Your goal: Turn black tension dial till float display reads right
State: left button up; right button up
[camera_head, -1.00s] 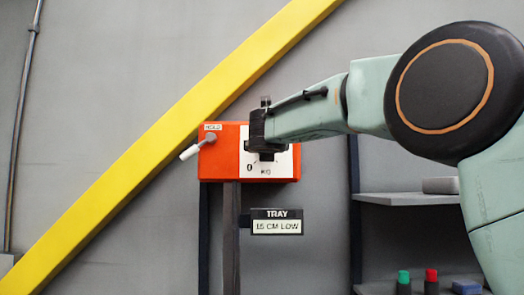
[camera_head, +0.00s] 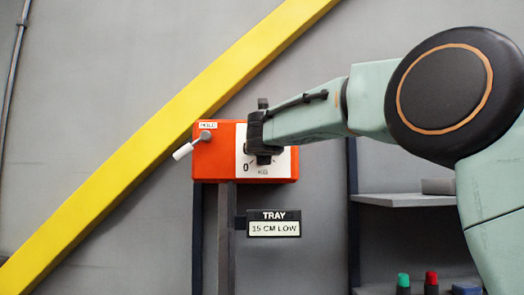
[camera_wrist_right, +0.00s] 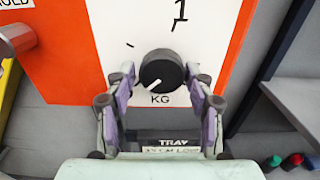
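The black tension dial (camera_wrist_right: 162,72) sits on a white scale panel marked KG in the right wrist view, its white pointer line aimed to the lower left. My right gripper (camera_wrist_right: 160,78) has a finger on each side of the dial, with a gap visible at the left; firm contact cannot be told. In the head view my right gripper (camera_head: 257,132) covers most of the scale on the orange box (camera_head: 213,160). The display (camera_head: 274,229) below, under the word TRAY, reads 15 CM LOW. My left gripper is out of view.
A lever with a white handle (camera_head: 183,151) sticks out at the box's left. A yellow diagonal beam (camera_head: 130,190) passes behind it. Grey shelves (camera_head: 400,200) at the right hold a green-capped (camera_head: 403,281) and a red-capped item (camera_head: 431,280).

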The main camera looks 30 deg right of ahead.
jog(key=shift+w+d+f, duration=0.15)
jog(key=shift+d, duration=0.15)
jog(key=shift+c, duration=1.4)
jog(key=shift+a, duration=0.1)
jog(key=c, duration=0.5)
